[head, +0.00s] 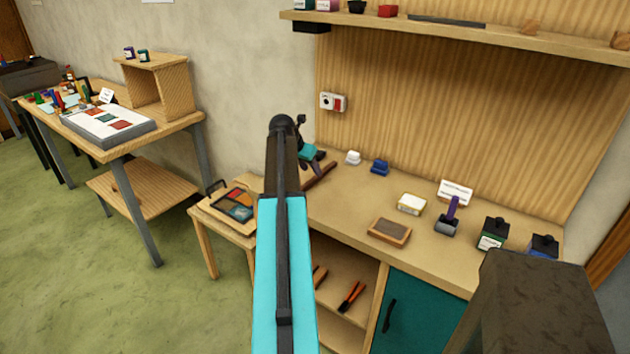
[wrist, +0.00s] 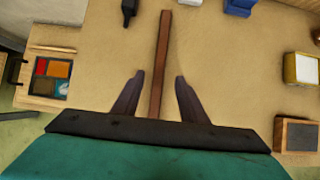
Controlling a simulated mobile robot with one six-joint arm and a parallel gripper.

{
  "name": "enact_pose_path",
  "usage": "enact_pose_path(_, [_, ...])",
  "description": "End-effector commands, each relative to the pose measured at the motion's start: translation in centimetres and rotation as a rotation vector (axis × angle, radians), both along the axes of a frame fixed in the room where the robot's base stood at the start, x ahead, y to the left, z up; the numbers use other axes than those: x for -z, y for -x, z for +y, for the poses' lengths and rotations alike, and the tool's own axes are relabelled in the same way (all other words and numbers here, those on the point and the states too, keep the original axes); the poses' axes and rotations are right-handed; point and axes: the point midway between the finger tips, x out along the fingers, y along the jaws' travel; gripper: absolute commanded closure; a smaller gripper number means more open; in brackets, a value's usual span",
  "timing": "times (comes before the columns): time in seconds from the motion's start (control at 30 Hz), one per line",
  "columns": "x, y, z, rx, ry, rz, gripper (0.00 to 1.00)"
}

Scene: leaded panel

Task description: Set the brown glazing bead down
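The brown glazing bead (wrist: 164,50) is a long thin strip. In the wrist view it runs lengthwise between my gripper's two fingers, with a gap on each side. My gripper (wrist: 159,84) is open. In the head view the bead (head: 320,177) appears to lie on the wooden bench top (head: 345,205) near its left end, with its near end hidden behind my arm. In the head view my gripper is mostly hidden behind my arm. Whether the bead's near end touches the bench cannot be seen.
A small panel with coloured glass (head: 232,204) is on a low stand to the left. A yellow-edged box (head: 411,203), a wood-framed block (head: 389,231) and dark bottles (head: 493,234) stand to the right.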

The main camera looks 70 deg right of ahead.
Motion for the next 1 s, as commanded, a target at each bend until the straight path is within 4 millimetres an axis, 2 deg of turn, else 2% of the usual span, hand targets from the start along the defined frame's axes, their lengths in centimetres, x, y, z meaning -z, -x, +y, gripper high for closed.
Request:
enact_pose_path(0.17, [0.7,0.1,-0.4,0.001,-0.001,0.001,0.61])
enact_pose_path(0.6, [4.1,0.4,-2.3,-0.001,0.0,0.001,0.61])
enact_pose_path(1.0, [4.5,0.5,-2.5,0.0,0.0,0.0,0.61])
